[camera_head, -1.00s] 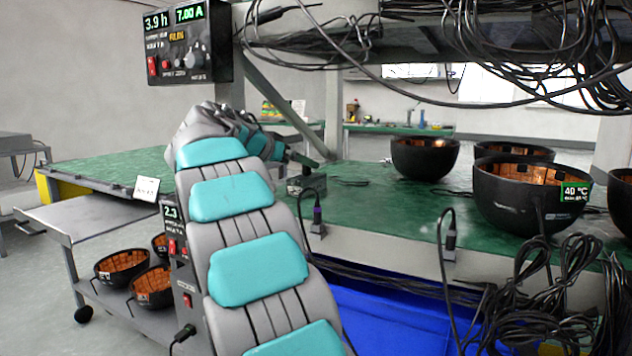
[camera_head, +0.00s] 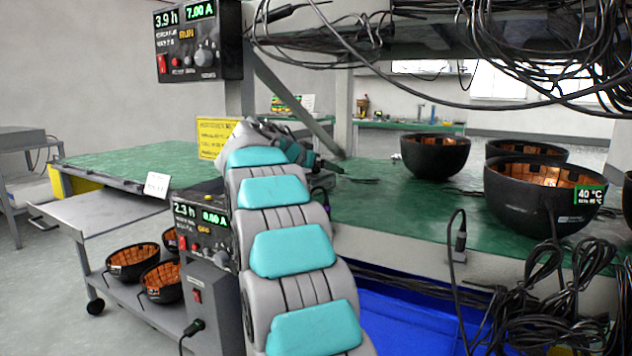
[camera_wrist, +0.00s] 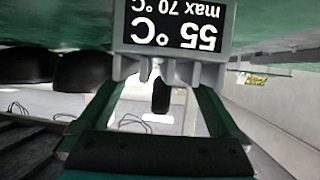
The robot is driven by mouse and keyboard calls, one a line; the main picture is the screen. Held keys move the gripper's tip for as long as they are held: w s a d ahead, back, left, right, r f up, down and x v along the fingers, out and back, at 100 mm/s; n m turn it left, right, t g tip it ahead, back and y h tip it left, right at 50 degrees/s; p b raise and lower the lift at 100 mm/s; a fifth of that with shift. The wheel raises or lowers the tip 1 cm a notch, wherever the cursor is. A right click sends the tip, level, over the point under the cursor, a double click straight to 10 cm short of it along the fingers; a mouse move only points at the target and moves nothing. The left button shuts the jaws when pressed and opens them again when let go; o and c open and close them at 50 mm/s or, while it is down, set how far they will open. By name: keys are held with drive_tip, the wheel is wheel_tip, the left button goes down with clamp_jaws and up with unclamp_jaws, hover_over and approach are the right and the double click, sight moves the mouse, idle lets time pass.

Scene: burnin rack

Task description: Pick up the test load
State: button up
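My gripper (camera_head: 332,167) is low over the green bench top (camera_head: 385,200) in the head view, partly hidden behind my arm. In the wrist view, my gripper's two teal fingers (camera_wrist: 162,88) reach up to a grey body with a black label (camera_wrist: 175,25) reading "55 °C, max 70 °C", upside down. This may be the test load; I cannot confirm that. The finger ends meet its lower edge in the picture, but I cannot tell whether they are clamped on it. In the head view it is hidden or too small to make out.
Black bowls with copper lining stand on the bench's right, one (camera_head: 545,200) labelled 40 °C. Loose black cables (camera_head: 540,300) hang at the front right and overhead. A grey cart (camera_head: 100,213) with more bowls stands left. A blue bin (camera_head: 400,315) is below the bench.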

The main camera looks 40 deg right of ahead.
clamp_jaws()
idle(0.6)
